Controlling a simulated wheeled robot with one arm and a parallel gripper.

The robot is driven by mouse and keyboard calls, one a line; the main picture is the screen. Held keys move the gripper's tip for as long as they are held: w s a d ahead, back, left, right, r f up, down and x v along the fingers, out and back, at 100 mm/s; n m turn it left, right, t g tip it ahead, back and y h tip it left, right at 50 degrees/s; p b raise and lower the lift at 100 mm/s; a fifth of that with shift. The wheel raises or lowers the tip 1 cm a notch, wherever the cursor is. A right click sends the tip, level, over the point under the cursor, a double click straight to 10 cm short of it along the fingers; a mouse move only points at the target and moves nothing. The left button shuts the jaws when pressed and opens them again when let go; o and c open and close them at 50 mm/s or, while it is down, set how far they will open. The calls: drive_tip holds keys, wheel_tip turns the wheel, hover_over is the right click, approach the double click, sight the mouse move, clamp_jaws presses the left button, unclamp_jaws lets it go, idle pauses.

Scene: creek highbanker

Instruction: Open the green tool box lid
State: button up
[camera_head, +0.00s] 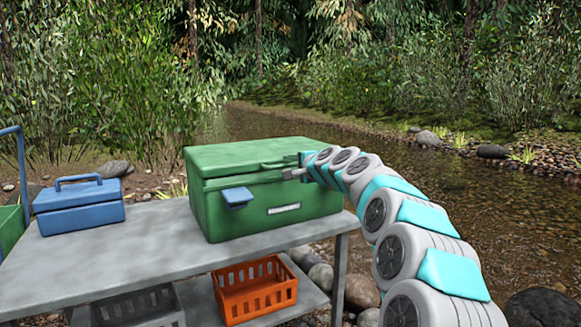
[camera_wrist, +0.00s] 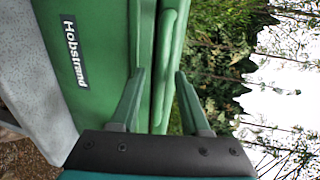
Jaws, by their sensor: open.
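The green tool box (camera_head: 265,205) stands on the grey table with its lid (camera_head: 245,155) shut. A blue latch (camera_head: 237,197) sticks out from its front, left of a pale label (camera_head: 284,208). A green handle bar (camera_head: 278,165) runs along the lid's front edge. My gripper (camera_head: 290,173) is at the right part of that bar. In the wrist view, my gripper (camera_wrist: 159,75) is open, with one finger on each side of the lid edge and bar (camera_wrist: 172,45). Whether the fingers touch it cannot be told. The "Hobstrand" label (camera_wrist: 75,50) shows there too.
A blue tool box (camera_head: 78,207) with a handle stands on the table (camera_head: 140,245) at left. An orange crate (camera_head: 256,290) and a grey crate (camera_head: 138,308) sit on the lower shelf. Rocks and a creek (camera_head: 440,200) lie beyond. Table space left of the green box is clear.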

clamp_jaws()
idle(0.3)
idle(1.1)
